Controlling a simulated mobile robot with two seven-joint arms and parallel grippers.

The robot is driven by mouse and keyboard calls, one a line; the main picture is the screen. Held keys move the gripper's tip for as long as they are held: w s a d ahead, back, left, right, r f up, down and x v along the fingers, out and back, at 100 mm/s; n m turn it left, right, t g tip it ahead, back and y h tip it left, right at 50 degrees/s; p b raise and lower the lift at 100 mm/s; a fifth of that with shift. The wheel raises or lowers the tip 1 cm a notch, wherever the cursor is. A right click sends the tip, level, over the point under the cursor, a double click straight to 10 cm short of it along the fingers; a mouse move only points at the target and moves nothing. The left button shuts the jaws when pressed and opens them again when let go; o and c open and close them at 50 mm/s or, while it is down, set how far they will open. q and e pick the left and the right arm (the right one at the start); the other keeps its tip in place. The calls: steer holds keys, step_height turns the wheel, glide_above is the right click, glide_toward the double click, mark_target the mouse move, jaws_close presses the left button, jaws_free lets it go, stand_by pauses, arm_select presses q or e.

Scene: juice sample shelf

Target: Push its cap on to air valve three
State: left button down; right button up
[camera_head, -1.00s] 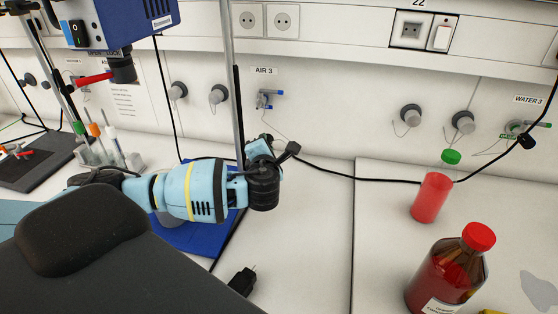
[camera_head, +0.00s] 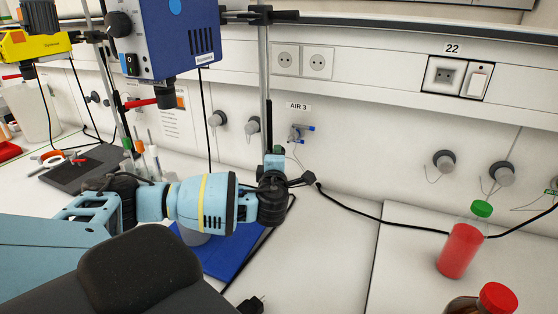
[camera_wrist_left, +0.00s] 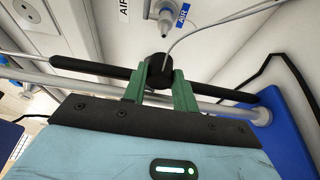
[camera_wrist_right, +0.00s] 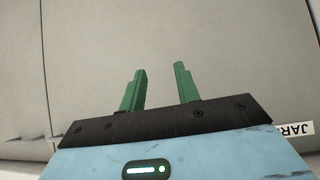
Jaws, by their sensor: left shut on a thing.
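Air valve three (camera_head: 297,133) is a grey wall valve with a blue handle under the AIR 3 label. In the left wrist view its grey nozzle (camera_wrist_left: 165,22) points toward my left gripper (camera_wrist_left: 158,82). That gripper is shut on a small black cap (camera_wrist_left: 157,66), with a thin cord running from it. The cap is apart from the nozzle, just short of its tip in that view. In the head view the left gripper (camera_head: 274,160) is below and left of the valve, and the cap cannot be made out. My right gripper (camera_wrist_right: 161,90) is open and empty before a pale panel.
A vertical metal rod (camera_head: 264,90) stands close to my left gripper. A black cable (camera_head: 350,210) runs along the bench to the right. A red bottle with a green cap (camera_head: 460,250) and a brown bottle with a red cap (camera_head: 498,298) stand at the right.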

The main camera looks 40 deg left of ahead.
mark_target(289, 142)
arm_select(q)
steer(key=shift+w, duration=0.15)
steer(key=shift+w+a, duration=0.2)
steer(key=shift+w, duration=0.5)
steer(key=shift+w+a, duration=0.25)
steer(key=shift+w, duration=0.4)
steer(key=shift+w+a, duration=0.2)
steer(key=shift+w, duration=0.5)
steer(key=shift+w+a, duration=0.3)
steer(key=shift+w, duration=0.6)
steer(key=shift+w+a, duration=0.3)
steer(key=shift+w, duration=0.6)
steer(key=shift+r, duration=0.2)
steer(key=c, duration=1.4)
jaws_free()
steer(key=shift+w, duration=0.1)
steer(key=o, duration=0.4)
steer(key=shift+w+f, duration=0.2)
steer(key=shift+c, duration=0.2)
steer(key=shift+s, duration=0.15)
steer(key=v, duration=0.7)
steer(key=shift+s+d, duration=0.2)
steer(key=shift+s, duration=0.15)
